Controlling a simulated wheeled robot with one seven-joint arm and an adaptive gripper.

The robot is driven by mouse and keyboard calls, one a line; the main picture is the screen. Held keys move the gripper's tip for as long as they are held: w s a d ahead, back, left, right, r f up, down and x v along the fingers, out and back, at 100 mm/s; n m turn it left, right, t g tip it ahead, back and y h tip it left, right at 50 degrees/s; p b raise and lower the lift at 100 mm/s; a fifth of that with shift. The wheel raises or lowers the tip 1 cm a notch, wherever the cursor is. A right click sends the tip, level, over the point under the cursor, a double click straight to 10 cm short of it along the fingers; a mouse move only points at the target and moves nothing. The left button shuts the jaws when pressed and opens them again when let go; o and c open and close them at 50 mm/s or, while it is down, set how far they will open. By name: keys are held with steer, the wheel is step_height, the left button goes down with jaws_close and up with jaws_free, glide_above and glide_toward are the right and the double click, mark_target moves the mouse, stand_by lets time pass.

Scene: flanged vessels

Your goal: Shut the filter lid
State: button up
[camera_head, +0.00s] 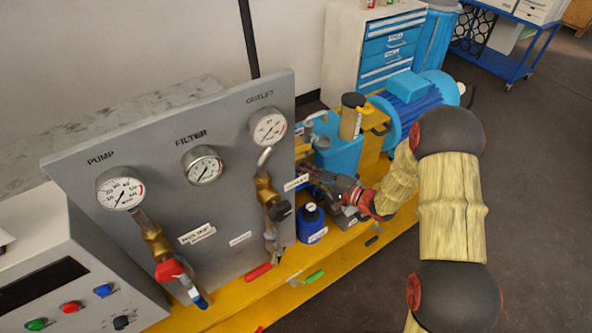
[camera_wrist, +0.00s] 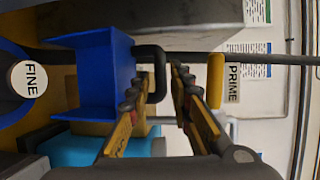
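In the wrist view, a blue plate-like part (camera_wrist: 98,75), which looks like the filter lid, stands at left with a black loop handle (camera_wrist: 158,72) on its right side. My gripper (camera_wrist: 158,85) is open. One finger is on each side of the handle's outer bar, with a visible gap to the right finger; I cannot tell whether the left finger touches it. In the head view, my gripper (camera_head: 337,187) reaches in beside the panel's right edge, and the lid is not clear there. My wrist hides part of the vessel.
A grey gauge panel (camera_head: 225,165) stands left of my gripper. A blue pump motor (camera_head: 408,100) is behind. A yellow handle (camera_wrist: 215,80) is right of my fingers, by the PRIME label (camera_wrist: 233,84).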

steer(key=shift+b+x, duration=0.3)
steer(key=shift+x, duration=1.7)
steer(key=shift+c, duration=0.3)
jaws_close()
